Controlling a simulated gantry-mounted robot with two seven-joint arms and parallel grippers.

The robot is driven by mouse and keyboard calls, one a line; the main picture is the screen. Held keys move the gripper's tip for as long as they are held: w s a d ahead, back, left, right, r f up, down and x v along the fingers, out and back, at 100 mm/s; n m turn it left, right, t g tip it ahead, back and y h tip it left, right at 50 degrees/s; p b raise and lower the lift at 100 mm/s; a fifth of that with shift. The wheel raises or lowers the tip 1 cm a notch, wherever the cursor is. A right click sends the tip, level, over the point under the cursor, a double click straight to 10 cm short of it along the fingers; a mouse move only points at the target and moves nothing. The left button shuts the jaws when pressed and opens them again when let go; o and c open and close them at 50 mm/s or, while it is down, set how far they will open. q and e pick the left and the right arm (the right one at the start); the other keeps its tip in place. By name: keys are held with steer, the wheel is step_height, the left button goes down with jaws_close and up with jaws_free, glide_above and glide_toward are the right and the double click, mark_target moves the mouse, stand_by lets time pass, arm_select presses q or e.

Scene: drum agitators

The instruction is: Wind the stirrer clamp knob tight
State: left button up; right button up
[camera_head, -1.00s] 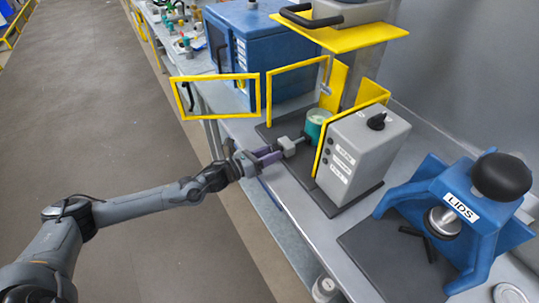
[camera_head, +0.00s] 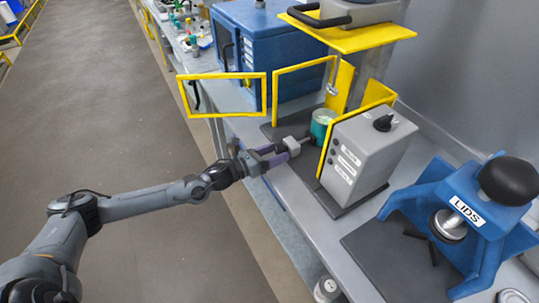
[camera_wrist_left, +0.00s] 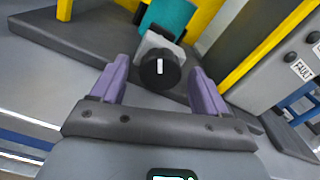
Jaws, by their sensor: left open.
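The stirrer clamp knob (camera_wrist_left: 160,70) is black and round with a white mark on its face. In the left wrist view it sits in front of a grey clamp block, which also shows in the head view (camera_head: 292,146). The block is beside a teal pot (camera_head: 322,124). My left gripper (camera_head: 280,152) is open, with purple fingers pointing at the clamp. In the left wrist view its fingertips (camera_wrist_left: 158,66) are on either side of the knob, with visible gaps. My right gripper is not in view.
A grey control box (camera_head: 368,150) with a black dial stands right of the pot, beside yellow guard frames. An open yellow gate (camera_head: 224,112) hangs over the bench's front edge. A blue LIDS press (camera_head: 462,205) is at the right. The floor is clear.

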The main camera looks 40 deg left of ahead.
arm_select(q)
steer(key=p+v, duration=0.2)
steer(key=v, duration=0.8)
steer(key=shift+s, duration=0.35)
steer(key=shift+a, duration=0.15)
